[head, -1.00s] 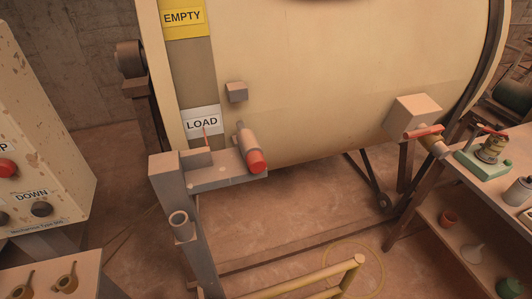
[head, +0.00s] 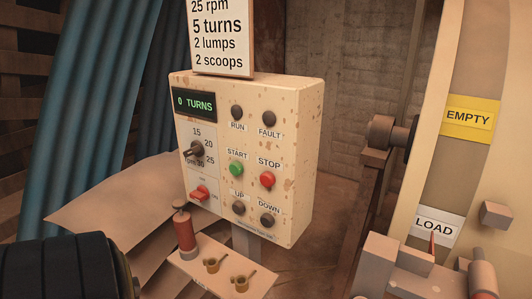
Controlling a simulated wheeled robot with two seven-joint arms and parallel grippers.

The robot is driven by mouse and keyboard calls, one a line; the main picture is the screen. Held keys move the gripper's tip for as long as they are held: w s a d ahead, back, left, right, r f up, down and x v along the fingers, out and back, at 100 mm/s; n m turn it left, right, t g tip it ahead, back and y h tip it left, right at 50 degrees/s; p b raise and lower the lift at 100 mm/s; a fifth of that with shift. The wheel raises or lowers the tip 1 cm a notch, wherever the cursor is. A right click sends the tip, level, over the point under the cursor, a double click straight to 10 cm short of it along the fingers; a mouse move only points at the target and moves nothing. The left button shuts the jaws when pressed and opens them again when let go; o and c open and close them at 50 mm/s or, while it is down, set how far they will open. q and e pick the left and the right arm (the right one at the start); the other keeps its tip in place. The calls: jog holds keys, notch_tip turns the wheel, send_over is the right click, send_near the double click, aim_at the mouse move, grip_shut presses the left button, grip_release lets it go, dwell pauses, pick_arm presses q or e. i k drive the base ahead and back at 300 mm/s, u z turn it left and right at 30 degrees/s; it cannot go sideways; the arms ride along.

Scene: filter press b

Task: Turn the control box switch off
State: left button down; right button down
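The control box (head: 300,165) is a worn cream box on a post, left of centre in the head view. Its front faces me at an angle. A red switch (head: 200,193) sits low on the left of its front, below the rpm dial (head: 194,150). The small labels around the switch are too small to read surely, and I cannot tell its position for certain. The display (head: 194,104) reads 0 TURNS. A green START button (head: 236,169) and a red STOP button (head: 267,180) are right of the dial. Neither gripper is in view.
A small shelf (head: 209,276) with two brass scoops and a red-and-grey cylinder (head: 184,232) juts out below the box. The large cream drum (head: 500,160) and its frame stand at right. A dark ribbed round object (head: 65,270) fills the lower left corner.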

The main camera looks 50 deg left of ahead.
aim_at(202, 194)
jog(key=u, duration=1.8)
